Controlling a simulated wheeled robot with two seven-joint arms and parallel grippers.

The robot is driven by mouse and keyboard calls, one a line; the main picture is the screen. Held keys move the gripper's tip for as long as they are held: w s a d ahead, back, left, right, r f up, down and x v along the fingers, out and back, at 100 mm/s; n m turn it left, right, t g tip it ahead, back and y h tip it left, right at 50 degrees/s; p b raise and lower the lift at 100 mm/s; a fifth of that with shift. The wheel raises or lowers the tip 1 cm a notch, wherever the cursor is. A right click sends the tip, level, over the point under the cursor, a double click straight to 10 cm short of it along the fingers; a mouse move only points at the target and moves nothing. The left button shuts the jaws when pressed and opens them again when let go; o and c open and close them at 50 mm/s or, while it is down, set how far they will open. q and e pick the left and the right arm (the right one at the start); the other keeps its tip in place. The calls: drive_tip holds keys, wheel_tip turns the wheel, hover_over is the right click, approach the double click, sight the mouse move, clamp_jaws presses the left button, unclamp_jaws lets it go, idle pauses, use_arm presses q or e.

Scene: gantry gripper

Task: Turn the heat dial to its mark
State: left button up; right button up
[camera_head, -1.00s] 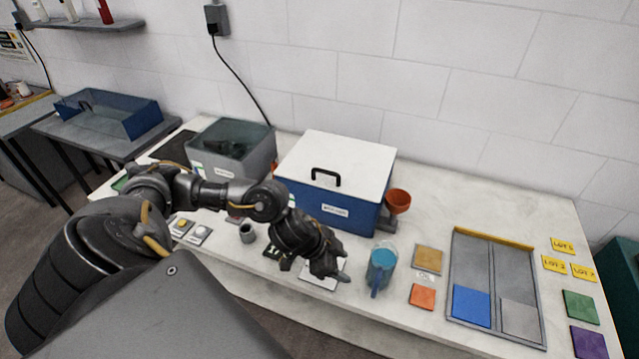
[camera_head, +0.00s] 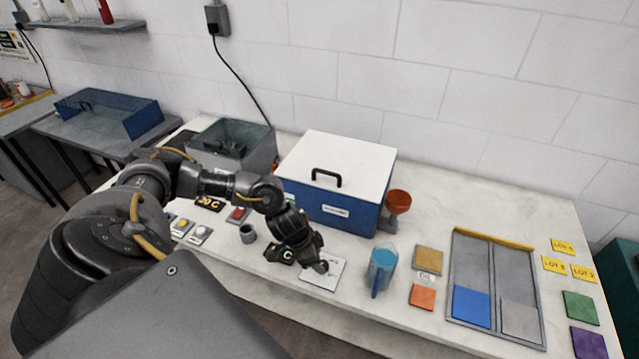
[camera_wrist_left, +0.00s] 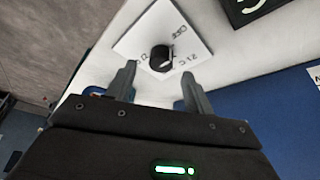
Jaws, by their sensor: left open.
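The heat dial is a black knob (camera_wrist_left: 160,58) on a white plate (camera_wrist_left: 185,30) with printed marks, including "OFF", in the left wrist view. A light line shows on the knob; I cannot tell which mark it meets exactly. In the head view the white plate (camera_head: 328,276) lies on the table front, and my gripper hides the knob. My left gripper (camera_head: 318,266) is over the plate's left part. In the left wrist view its open fingers (camera_wrist_left: 158,82) point toward the knob, one on either side of the line to it, with nothing between them. My right gripper is not in view.
A blue box with a white lid (camera_head: 335,158) stands behind my gripper. A grey tray (camera_head: 495,262) lies further right.

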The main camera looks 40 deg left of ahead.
use_arm(q)
drive_tip(key=shift+x, duration=1.5)
